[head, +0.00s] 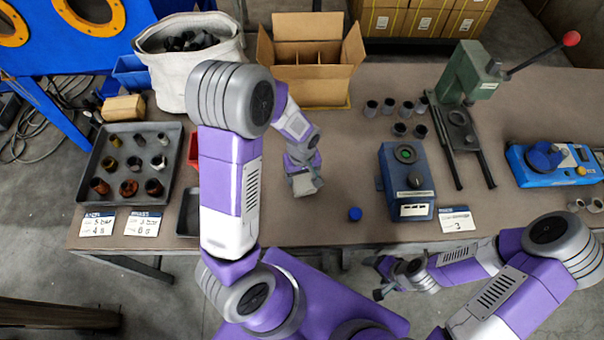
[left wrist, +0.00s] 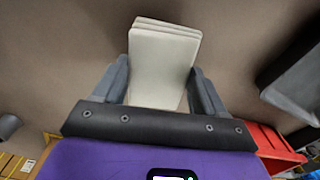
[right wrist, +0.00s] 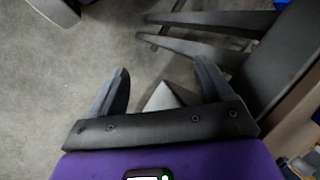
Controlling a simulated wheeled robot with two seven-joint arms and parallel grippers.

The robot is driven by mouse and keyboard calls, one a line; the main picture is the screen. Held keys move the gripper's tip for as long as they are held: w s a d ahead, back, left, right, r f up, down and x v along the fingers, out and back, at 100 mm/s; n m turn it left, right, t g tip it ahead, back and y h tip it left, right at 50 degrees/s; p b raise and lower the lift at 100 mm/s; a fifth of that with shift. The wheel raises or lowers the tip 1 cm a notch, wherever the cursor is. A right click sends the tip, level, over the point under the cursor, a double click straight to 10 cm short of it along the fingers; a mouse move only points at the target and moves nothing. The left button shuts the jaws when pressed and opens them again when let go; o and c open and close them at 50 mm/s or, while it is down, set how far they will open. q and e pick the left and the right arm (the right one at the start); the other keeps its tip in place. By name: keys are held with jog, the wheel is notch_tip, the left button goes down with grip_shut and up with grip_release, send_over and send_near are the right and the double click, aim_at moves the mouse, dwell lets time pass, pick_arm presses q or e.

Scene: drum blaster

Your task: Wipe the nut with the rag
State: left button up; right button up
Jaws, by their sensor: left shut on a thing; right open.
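My left gripper (head: 303,178) is shut on a folded off-white rag (left wrist: 165,60), held over the middle of the table; the rag also shows in the head view (head: 306,186). Several nuts (head: 129,188) stand in rows in a grey tray (head: 172,190) on the left of the table. The front ones look rusty brown, others darker or greyer. Several dark grey nuts (head: 371,108) stand loose right of the cardboard box. The frames do not show which nut is meant. My right gripper (head: 378,278) is open and empty, low in front of the table's front edge.
A white bag (head: 190,70) of dark parts and an open cardboard box (head: 312,85) stand at the back. A blue device (head: 406,190), a green press (head: 470,75) and another blue device (head: 545,175) stand right. A blue cap (head: 355,214) lies near the front.

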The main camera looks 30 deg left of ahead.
pick_arm(q)
jog(key=shift+w+a, duration=0.8)
jog(key=shift+s+d, duration=1.6)
jog(key=shift+w+a, duration=1.6)
